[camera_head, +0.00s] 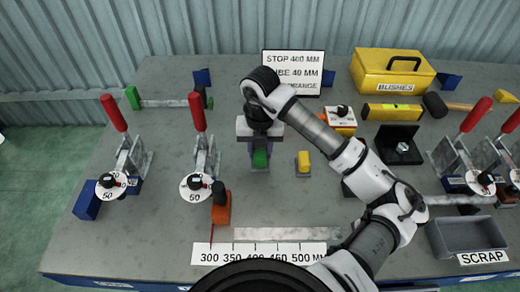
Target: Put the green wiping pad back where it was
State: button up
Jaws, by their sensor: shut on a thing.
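The green wiping pad (260,159) is a small green block in the middle of the grey bench. My gripper (259,153) points down over it and is shut on it. I cannot tell whether the pad touches the bench or hangs just above it. My gripper body hides the top of the pad.
A yellow block (303,158) stands close on the right. Red-handled clamps (126,150) stand left, with more at right. An orange piece (221,209) and a scale strip (258,253) lie in front. A yellow bushes box (391,82) and sign (293,68) stand behind; a scrap tray (440,243) sits right.

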jog(key=shift+f, duration=0.6)
jog(key=shift+f+b, duration=0.2)
jog(key=shift+b, duration=0.1)
jog(key=o, duration=0.9)
jog(key=shift+o, duration=0.2)
jog(key=shift+r, duration=0.15)
jog(key=shift+r+p, duration=0.15)
jog(key=shift+p, duration=0.25)
notch_tip(320, 180, up, 12)
jog(key=b, duration=0.3)
